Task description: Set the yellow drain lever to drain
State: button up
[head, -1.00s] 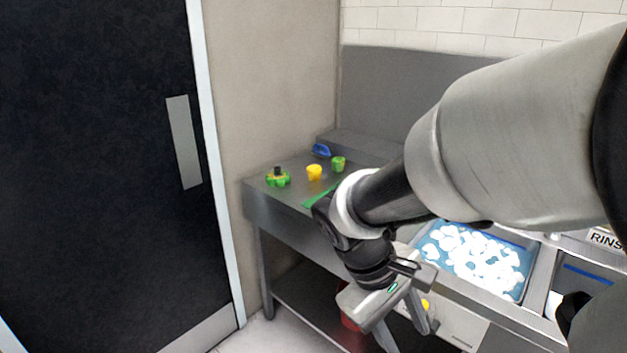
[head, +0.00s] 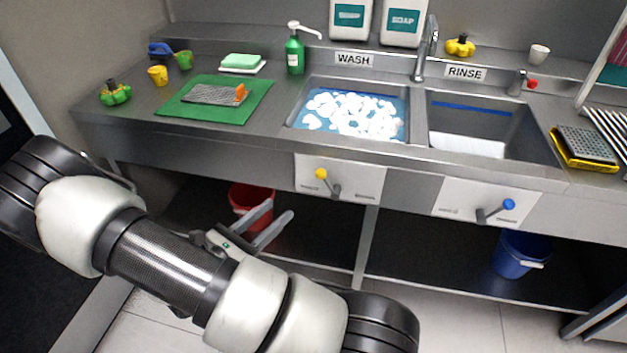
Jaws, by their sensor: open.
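The yellow drain lever (head: 321,174) is a yellow knob on a short dark arm, on a pale panel (head: 362,183) under the WASH basin. Its knob points up and to the left. The panel has small labels at either side of the lever, too small to read. My gripper (head: 279,222) is open and empty, its two grey fingers pointing right, to the left of and below the lever and apart from it. The WASH basin (head: 297,118) holds blue water with white foam.
A blue lever (head: 508,205) sits on a similar panel below the RINSE basin (head: 483,124). A red bucket (head: 240,195) stands on the lower shelf behind my gripper, a blue bucket (head: 515,255) at right. A table leg (head: 366,240) stands below the yellow lever's panel.

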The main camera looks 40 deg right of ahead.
aim_at(318, 175)
jog(key=b+x, duration=0.1)
jog(key=x, duration=1.4)
jog(key=shift+w+d, duration=0.15)
jog(key=shift+d, duration=0.2)
grip_shut()
